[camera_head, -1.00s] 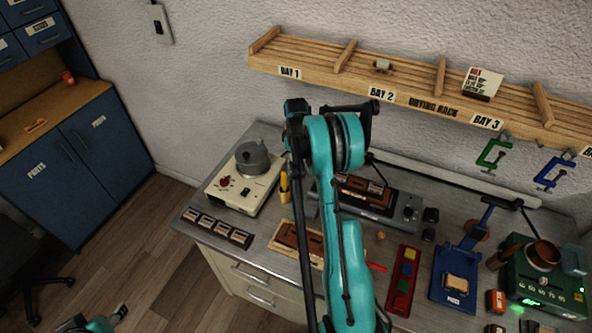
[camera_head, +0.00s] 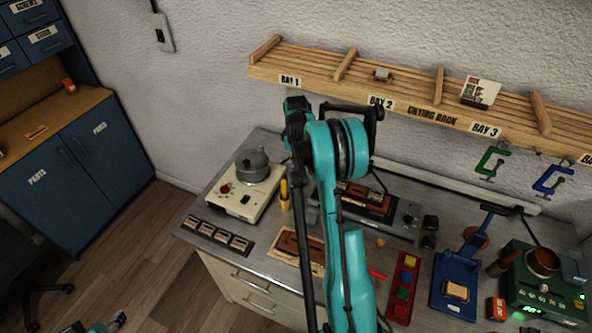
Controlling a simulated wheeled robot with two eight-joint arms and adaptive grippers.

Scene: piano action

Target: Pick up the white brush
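I cannot make out a white brush in this view. My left gripper (camera_head: 117,321) shows only as a small dark tip at the bottom left edge, over the floor and away from the workbench; its finger state is unclear. My teal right arm rises through the middle of the picture in front of the workbench (camera_head: 262,152). It hides part of the bench top, and its gripper does not show. A yellow upright tool (camera_head: 284,188) stands beside the hotplate. A small red stick (camera_head: 377,274) lies right of the arm.
A blue press (camera_head: 455,283) and a green unit (camera_head: 545,290) crowd the right. A wooden drying rack (camera_head: 420,98) hangs above. Blue cabinets (camera_head: 80,170) stand at far left.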

